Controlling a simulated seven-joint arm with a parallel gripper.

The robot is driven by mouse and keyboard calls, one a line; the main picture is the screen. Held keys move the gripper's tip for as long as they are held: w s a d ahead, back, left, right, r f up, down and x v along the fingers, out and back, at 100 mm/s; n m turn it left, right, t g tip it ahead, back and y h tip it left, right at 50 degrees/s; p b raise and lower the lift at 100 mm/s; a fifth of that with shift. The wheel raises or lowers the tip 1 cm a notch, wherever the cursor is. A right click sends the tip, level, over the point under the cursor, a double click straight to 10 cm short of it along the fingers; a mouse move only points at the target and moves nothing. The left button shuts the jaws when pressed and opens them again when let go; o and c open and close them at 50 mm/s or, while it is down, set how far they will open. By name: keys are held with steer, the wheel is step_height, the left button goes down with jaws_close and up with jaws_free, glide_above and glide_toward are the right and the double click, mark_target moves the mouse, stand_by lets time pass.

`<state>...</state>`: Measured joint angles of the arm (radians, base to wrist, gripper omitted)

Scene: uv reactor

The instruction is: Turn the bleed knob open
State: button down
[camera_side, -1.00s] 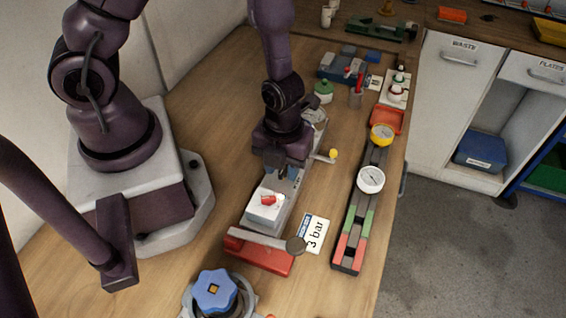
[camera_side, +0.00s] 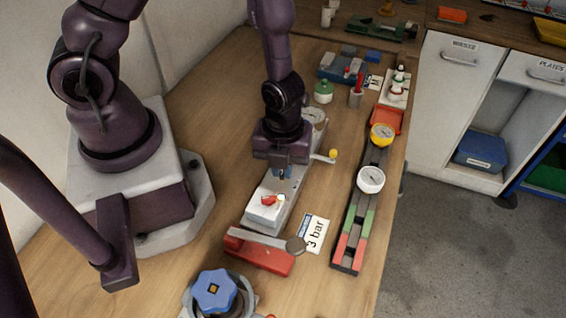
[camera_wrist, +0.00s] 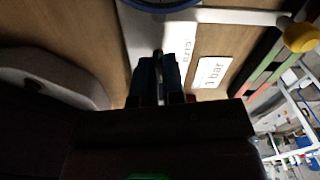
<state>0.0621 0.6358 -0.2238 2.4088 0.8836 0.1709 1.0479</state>
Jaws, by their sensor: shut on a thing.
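The grey unit (camera_side: 291,207) lies along the bench, with a white block and a red handle (camera_side: 268,200) at its near end. My gripper (camera_side: 283,174) is over the middle of this unit, pointing down. Its blue fingers are close together and shut on a small part, which I take to be the bleed knob; the fingers hide nearly all of it. In the wrist view my gripper (camera_wrist: 159,72) shows the fingers nearly together over the pale unit. How far the knob is turned cannot be seen.
A lever with a yellow ball (camera_side: 333,154) sticks out right of my gripper; the ball also shows in the wrist view (camera_wrist: 299,37). A round gauge (camera_side: 314,115) is behind.

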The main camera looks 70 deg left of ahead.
steer(key=n, duration=0.4)
steer(key=shift+n, duration=0.3)
steer(key=n, duration=0.3)
steer(key=shift+n, duration=0.3)
steer(key=n, duration=0.4)
steer(key=shift+n, duration=1.7)
steer(key=c, duration=1.2)
jaws_free()
step_height(320, 180, up, 13)
